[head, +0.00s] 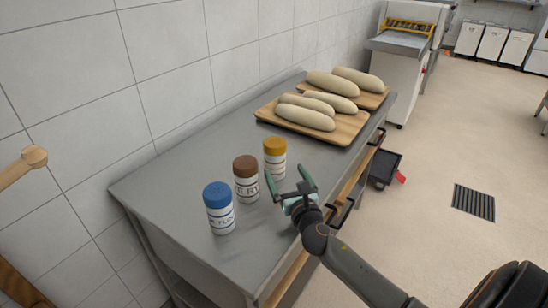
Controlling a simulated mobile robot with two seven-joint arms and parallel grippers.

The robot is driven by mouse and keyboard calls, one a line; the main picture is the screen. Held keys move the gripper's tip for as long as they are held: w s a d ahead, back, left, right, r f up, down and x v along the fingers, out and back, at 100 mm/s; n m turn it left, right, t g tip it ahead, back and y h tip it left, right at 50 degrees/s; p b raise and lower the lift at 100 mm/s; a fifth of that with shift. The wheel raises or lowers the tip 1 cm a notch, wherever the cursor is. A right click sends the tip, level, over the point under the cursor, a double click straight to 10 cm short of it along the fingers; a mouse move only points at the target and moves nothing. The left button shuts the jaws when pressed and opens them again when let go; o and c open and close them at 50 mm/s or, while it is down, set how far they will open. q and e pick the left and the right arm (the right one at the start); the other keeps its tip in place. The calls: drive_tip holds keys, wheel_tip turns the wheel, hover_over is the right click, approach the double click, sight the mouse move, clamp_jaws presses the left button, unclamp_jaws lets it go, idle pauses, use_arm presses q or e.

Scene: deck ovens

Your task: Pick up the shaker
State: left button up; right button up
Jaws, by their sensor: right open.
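Three shakers stand upright in a row on the grey metal table. The blue-lidded shaker (219,208) is nearest, the brown-lidded shaker (246,179) is in the middle, and the yellow-lidded shaker (275,158) is farthest. Each has a white body with printed lettering, partly readable. My right gripper (287,178) is open and empty, with its two fingers pointing up and left. It is just right of the brown-lidded shaker and in front of the yellow-lidded one. I cannot tell whether it touches either. My left gripper is not in view.
The grey table (180,185) stands against a tiled wall. Wooden boards (345,137) with several pale loaves lie at its far end. Handles line its right side. A black bin (385,168) and a floor grate (473,202) are to the right. The table's near left part is clear.

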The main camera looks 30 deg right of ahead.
sight(280, 163)
drive_tip(key=x, duration=0.3)
drive_tip(key=shift+w, duration=0.15)
drive_tip(key=shift+a+x, duration=0.15)
drive_tip(key=shift+x, duration=1.2)
drive_tip(key=shift+a+x, duration=0.15)
drive_tip(key=shift+x, duration=1.2)
drive_tip(key=shift+w+r, duration=0.1)
drive_tip(key=shift+c, duration=0.2)
drive_tip(key=c, duration=1.4)
drive_tip(key=shift+r, duration=0.1)
drive_tip(key=shift+c, duration=0.3)
